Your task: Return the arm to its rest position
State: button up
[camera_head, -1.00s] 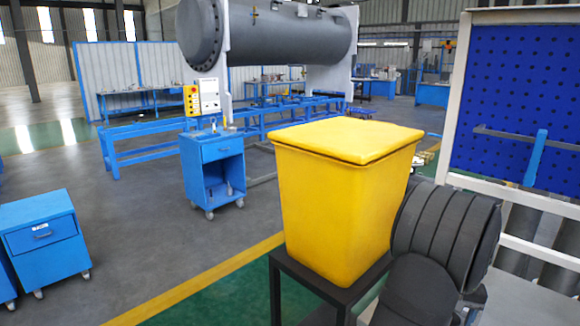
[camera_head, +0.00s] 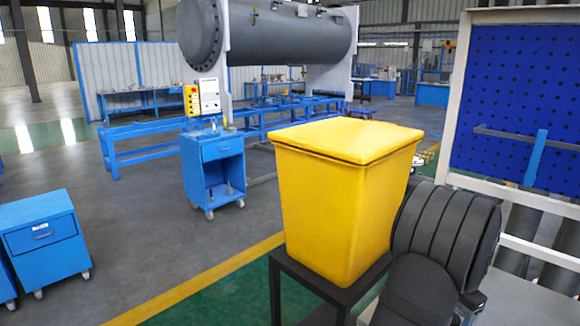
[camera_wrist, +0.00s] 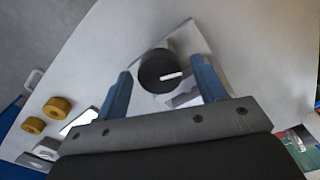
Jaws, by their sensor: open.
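My gripper (camera_wrist: 160,70) shows in the wrist view with its two blue fingers spread apart, so it is open, and nothing is held between them. Beyond the fingers, a round black knob (camera_wrist: 157,75) with a white pointer line stands on a pale panel (camera_wrist: 245,45). The knob appears in the gap between the fingers; the view does not show how far it is from the fingertips. In the head view only black parts of my arm show at the lower right, and my gripper is out of sight.
Yellow round buttons (camera_wrist: 58,106) sit on the panel's left side. In the head view a yellow lidded bin (camera_head: 335,215) on a black stand (camera_head: 290,280) is close beside my arm. A blue perforated board (camera_head: 515,90) stands right.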

jog(key=shift+m, duration=0.8)
jog(key=shift+o, duration=0.5)
